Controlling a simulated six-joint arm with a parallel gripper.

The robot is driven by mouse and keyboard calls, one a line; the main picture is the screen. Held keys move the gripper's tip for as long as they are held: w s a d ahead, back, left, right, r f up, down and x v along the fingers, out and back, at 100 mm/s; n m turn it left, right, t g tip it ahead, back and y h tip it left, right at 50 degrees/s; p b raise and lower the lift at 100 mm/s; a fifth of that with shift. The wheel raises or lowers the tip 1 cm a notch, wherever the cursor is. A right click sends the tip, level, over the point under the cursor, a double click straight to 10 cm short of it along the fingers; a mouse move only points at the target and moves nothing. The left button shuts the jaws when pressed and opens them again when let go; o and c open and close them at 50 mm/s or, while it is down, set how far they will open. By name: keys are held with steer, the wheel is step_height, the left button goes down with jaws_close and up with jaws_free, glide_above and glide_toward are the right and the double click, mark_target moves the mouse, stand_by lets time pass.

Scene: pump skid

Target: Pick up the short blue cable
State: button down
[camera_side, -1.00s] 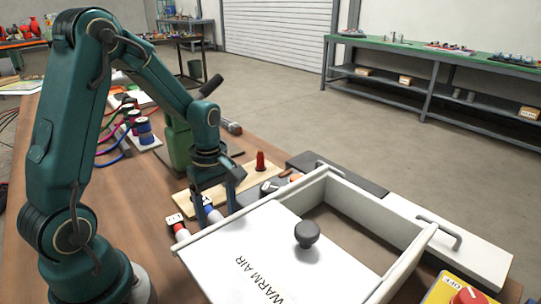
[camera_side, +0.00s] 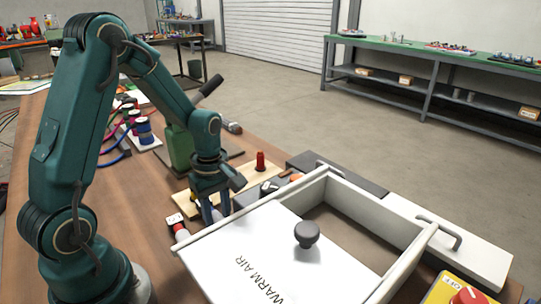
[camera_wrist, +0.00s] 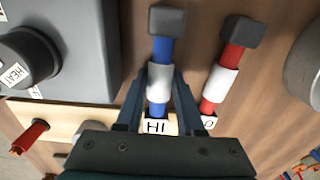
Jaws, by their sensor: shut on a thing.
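The short blue cable (camera_wrist: 162,52) shows in the wrist view, with a dark block at its far end, a white sleeve around its middle and a label reading HI at its near end. My gripper (camera_wrist: 160,80) is shut on it at the white sleeve, one finger on each side. In the side view my gripper (camera_side: 212,214) is low at the table, left of the white drawer, and mostly hides the blue cable. A similar red cable (camera_wrist: 233,58), also with a white sleeve, lies just to its right in the wrist view, apart from the fingers.
A white open drawer-like box (camera_side: 325,185) with a panel marked WARM AIR and a dark knob (camera_side: 307,234) stands close to the right of my gripper. A wooden board (camera_side: 240,180) with a red peg (camera_side: 261,161) lies behind. A green pump body (camera_side: 178,148) stands farther back.

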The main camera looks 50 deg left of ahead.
steer(key=shift+w+r, duration=0.1)
steer(key=shift+r, duration=0.35)
steer(key=r, duration=0.3)
steer(key=shift+s+a+r, duration=0.2)
steer(key=shift+a+r, duration=0.05)
steer(key=s+a+r, duration=0.6)
steer(key=s+a, duration=0.1)
steer(key=a, duration=0.1)
step_height(320, 180, up, 2)
steer(key=m, duration=0.7)
glide_above(216, 216)
steer(key=s+a, duration=0.1)
steer(key=a, duration=0.1)
steer(key=w+d+r+m, duration=0.2)
steer(key=d+r+m, duration=0.2)
steer(key=d+m, duration=0.3)
steer(key=m, duration=0.4)
steer(key=shift+d+r, duration=0.2)
steer(key=shift+d, duration=0.15)
